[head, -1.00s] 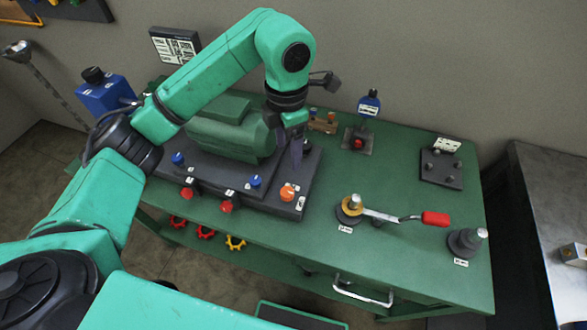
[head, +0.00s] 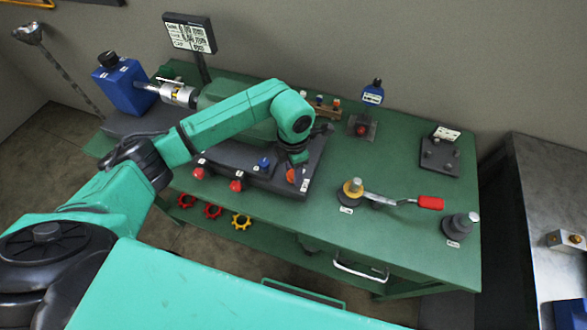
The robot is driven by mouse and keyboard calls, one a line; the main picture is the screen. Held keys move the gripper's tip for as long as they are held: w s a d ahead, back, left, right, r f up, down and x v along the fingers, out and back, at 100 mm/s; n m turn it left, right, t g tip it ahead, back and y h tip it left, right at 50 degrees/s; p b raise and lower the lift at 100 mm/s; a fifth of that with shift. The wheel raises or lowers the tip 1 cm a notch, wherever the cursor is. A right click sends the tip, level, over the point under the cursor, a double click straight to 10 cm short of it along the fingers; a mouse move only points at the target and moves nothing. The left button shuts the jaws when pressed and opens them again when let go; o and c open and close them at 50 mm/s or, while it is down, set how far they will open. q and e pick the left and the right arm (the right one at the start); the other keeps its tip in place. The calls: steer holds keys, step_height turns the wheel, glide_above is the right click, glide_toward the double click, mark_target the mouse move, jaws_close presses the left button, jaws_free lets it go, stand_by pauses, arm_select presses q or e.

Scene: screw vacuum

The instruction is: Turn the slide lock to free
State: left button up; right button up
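A dark base plate (head: 248,185) on the green bench carries the green pump body. Along its front edge are red knobs (head: 236,184), a blue knob (head: 264,162) and an orange knob (head: 291,176) at the right end. I cannot tell from the labels which part is the slide lock. My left gripper (head: 299,170) points down at the right end of the plate, over the orange knob and partly hiding it. Contact with the knob is not clear. Its fingers are too small and dark to tell open from shut. My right gripper is out of view.
A crank with a red handle (head: 430,203) lies right of the plate, with a grey post (head: 459,227) beyond it. A blue bottle (head: 125,85) and a display (head: 190,33) stand behind at left.

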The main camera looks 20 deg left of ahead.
arm_select(q)
jaws_close()
steer(key=shift+n, duration=0.3)
steer(key=n+b, duration=0.2)
steer(key=n, duration=0.1)
steer(key=shift+w, duration=0.1)
steer(key=n+b, duration=0.2)
steer(key=n, duration=0.2)
steer(key=shift+n, duration=0.4)
steer(key=n+b, duration=0.2)
steer(key=n, duration=0.7)
steer(key=shift+a+r+n+b, duration=0.1)
steer(key=shift+n+b, duration=0.2)
steer(key=shift+b, duration=0.05)
